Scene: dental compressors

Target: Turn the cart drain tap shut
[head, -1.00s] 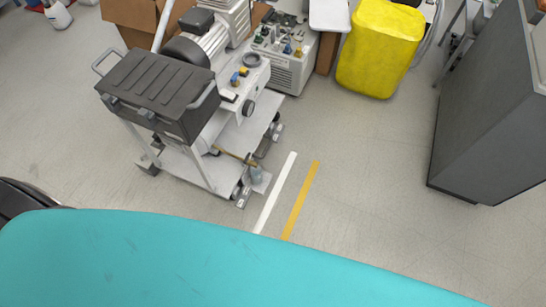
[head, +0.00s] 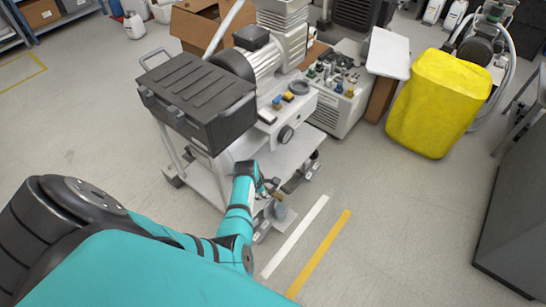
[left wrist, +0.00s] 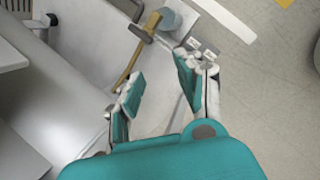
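The cart (head: 285,157) stands left of the floor stripes, with its brass drain pipe and tap low at its near right corner. In the left wrist view the brass tap (left wrist: 143,33) lies beyond my fingertips, apart from them, with a pale blue container (left wrist: 178,17) beside its end. I cannot tell how far the tap is turned. My left gripper (left wrist: 160,85) is open and empty, its fingers spread above the lower shelf. In the head view the left gripper (head: 266,185) is beside the cart's lower corner and partly covers the tap area. My right gripper is not in view.
A black case (head: 195,100) and a motor sit on top of the cart. A white machine (head: 340,105) and a yellow covered bin (head: 438,105) stand behind and right. A grey cabinet (head: 515,215) is at far right. The floor around the stripes is clear.

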